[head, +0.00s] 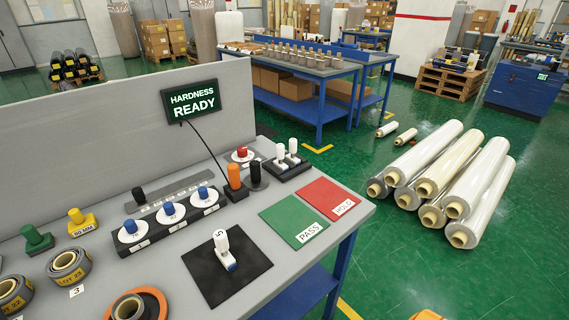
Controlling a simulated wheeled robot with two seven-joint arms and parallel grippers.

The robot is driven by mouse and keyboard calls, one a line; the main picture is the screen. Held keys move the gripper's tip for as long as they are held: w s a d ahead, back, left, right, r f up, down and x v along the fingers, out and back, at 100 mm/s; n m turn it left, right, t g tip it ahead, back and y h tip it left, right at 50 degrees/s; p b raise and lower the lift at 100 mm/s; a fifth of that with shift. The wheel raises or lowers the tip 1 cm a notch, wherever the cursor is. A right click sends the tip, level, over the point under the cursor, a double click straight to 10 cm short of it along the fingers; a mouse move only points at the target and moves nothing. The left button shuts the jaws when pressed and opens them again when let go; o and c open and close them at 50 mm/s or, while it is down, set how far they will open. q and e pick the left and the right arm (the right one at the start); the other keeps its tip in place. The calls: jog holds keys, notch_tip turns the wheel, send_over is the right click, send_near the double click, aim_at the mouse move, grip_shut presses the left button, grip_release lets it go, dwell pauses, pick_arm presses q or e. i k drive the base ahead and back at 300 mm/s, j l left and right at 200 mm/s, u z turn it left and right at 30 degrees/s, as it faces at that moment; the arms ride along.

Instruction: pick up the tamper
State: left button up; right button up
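I cannot tell for certain which object is the tamper. A yellow knobbed block (82,222) with a "60 MM" label and a green knobbed block (37,240) stand at the table's left. Two white-handled pieces (286,153) stand in a black holder (290,170) at the back right. Neither of my grippers is in view.
The grey table (270,279) also holds a black block with blue knobs (171,213), labelled rolls (68,266), an orange and a black cylinder (235,177), a green PASS mat (290,218) and a red HOLD mat (326,197). Wrapped rolls (481,197) lie on the floor.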

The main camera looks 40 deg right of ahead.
aim_at(256, 181)
jog(key=z, duration=1)
jog(key=l+u, duration=0.45)
jog(key=l, duration=0.3)
jog(key=l+u, duration=0.4)
jog(key=l, duration=0.3)
jog(key=k, duration=0.05)
